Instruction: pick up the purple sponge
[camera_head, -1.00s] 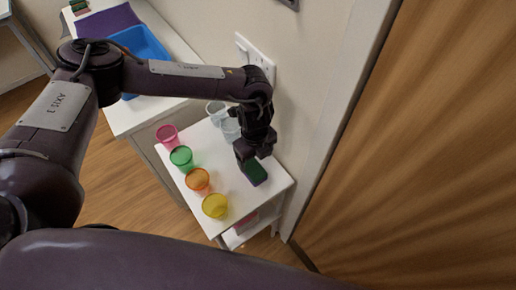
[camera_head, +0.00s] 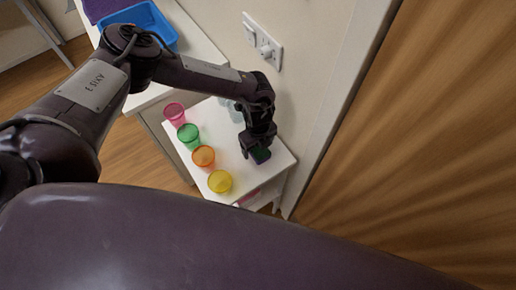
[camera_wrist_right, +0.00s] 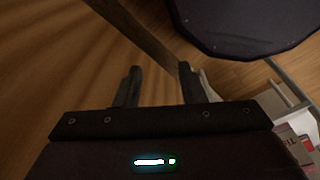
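The purple sponge (camera_head: 261,155), with a dark green top and a purple side, lies near the right end of the small white table in the head view. It is partly covered by my left gripper (camera_head: 257,148), which points down right at it. Whether the fingers are shut on the sponge or just around it cannot be told. My right gripper (camera_wrist_right: 160,85) shows in the right wrist view with its two fingers apart and nothing between them.
Pink (camera_head: 174,112), green (camera_head: 189,136), orange (camera_head: 203,157) and yellow (camera_head: 220,182) cups line the left side of the small table (camera_head: 226,150). Clear cups (camera_head: 234,112) stand behind my gripper. A blue tub (camera_head: 150,20) is on the counter. A wall socket (camera_head: 262,42) is close by.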

